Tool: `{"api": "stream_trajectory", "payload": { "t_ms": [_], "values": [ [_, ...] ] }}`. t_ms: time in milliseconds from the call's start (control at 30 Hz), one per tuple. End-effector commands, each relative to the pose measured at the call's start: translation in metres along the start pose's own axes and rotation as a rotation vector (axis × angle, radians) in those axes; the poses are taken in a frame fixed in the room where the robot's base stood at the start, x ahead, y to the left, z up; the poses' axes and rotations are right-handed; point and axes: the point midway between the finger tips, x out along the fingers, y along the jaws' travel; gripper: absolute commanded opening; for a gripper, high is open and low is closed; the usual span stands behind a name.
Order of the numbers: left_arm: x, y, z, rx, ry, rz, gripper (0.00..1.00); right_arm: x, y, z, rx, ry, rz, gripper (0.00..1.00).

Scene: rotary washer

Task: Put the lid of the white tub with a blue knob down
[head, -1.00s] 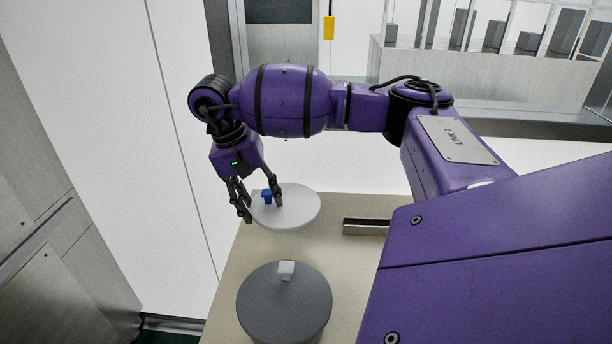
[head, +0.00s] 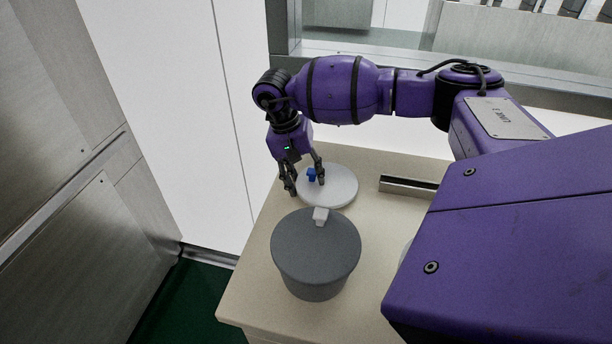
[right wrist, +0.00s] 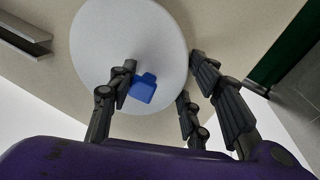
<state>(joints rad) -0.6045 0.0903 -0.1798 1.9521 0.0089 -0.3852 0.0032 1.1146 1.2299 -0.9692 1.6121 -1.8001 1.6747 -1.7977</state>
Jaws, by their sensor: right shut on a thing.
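The white round lid (head: 340,188) with a blue knob (head: 312,175) is over the beige table, behind the grey tub. It also shows in the right wrist view (right wrist: 110,45), with the blue knob (right wrist: 143,88) near the fingers. My right gripper (head: 305,180) is shut on the lid, with one finger beside the knob and the others at the rim. I cannot tell whether the lid touches the table. A pale curved edge (head: 405,254) shows beside my arm; most of it is hidden, so I cannot tell whether it is the white tub. My left gripper is out of view.
A dark grey tub with a grey lid (head: 315,250) and a pale knob (head: 321,215) stands close in front of the white lid. A metal bar (head: 408,186) lies on the table (head: 255,290) to the right. Metal cabinets (head: 70,150) stand at the left.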

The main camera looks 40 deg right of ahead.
Motion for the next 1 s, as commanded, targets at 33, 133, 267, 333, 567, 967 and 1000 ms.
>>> {"api": "stream_trajectory", "payload": {
  "t_ms": [33, 133, 267, 333, 567, 967, 1000],
  "values": [
    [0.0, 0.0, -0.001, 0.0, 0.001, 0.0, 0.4, 0.0, 0.0, 0.0, 0.0, 0.0, 0.0, 0.2],
    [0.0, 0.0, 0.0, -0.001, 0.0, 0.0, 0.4, 0.003, -0.001, 0.0, -0.001, -0.001, 0.001, 0.2],
    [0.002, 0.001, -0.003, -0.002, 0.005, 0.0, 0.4, 0.004, -0.001, 0.001, 0.0, -0.001, 0.001, 0.54],
    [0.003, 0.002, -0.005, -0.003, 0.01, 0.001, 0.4, 0.003, -0.001, 0.001, 0.0, -0.001, 0.0, 0.64],
    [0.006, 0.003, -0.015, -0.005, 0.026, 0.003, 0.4, 0.003, -0.001, 0.001, -0.001, -0.001, 0.0, 0.64],
    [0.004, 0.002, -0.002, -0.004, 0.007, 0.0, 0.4, -0.04, -0.001, -0.001, 0.0, 0.002, -0.002, 0.64],
    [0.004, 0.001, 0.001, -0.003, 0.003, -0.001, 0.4, -0.049, -0.002, -0.001, 0.0, 0.001, -0.002, 0.64]
  ]
}}
